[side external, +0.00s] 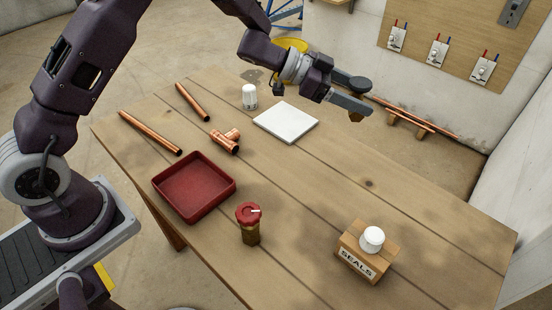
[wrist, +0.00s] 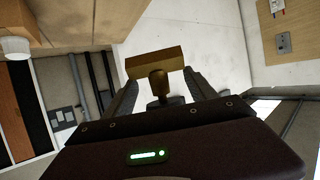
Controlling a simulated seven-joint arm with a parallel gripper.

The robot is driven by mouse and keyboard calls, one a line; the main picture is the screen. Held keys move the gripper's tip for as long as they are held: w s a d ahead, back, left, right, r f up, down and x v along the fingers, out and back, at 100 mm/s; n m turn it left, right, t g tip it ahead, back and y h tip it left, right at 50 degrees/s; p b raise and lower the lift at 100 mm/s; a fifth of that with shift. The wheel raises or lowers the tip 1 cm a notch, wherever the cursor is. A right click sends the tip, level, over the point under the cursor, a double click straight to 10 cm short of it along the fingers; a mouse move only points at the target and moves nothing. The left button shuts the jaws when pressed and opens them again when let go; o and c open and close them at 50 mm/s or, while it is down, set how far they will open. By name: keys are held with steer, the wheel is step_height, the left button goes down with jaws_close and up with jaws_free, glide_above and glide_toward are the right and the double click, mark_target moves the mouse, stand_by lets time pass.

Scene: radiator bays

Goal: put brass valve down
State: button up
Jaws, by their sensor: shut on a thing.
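My gripper (side external: 360,97) is raised over the far side of the wooden table, in the air. It is shut on the brass valve (wrist: 155,64), which shows in the wrist view as a dull brass bar with a rounded stub between the fingers. In the side view only a small part of the brass valve (side external: 356,117) shows below the fingers. A second valve-like piece with a red cap (side external: 249,222) stands upright on the table near the front. A white square plate (side external: 286,122) lies flat on the table, to the left of and below the gripper in the picture.
The wooden table (side external: 330,190) has free room at its middle and right. On it are a red tray (side external: 194,186), copper pipes (side external: 150,133), a copper tee (side external: 225,141), a white cap (side external: 249,96) and a SEALS box (side external: 364,254) with a white knob (side external: 372,239) on top.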

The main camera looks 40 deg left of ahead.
steer(key=s+a+f+m+g+h, duration=0.1)
steer(key=s+a+f+m+g, duration=0.2)
steer(key=s+a+g, duration=0.1)
steer(key=s+a+f+m+g+h, duration=0.1)
steer(key=s+a+f+m+g, duration=0.2)
steer(key=s+a, duration=0.3)
steer(key=a+m+g, duration=0.1)
steer(key=a, duration=0.2)
steer(key=shift+s+f+h, duration=0.2)
steer(key=shift+s+h, duration=0.2)
steer(key=f, duration=1)
steer(key=shift+s+a, duration=0.2)
steer(key=shift+a, duration=0.1)
steer(key=shift+f, duration=0.25)
steer(key=o, duration=1.8)
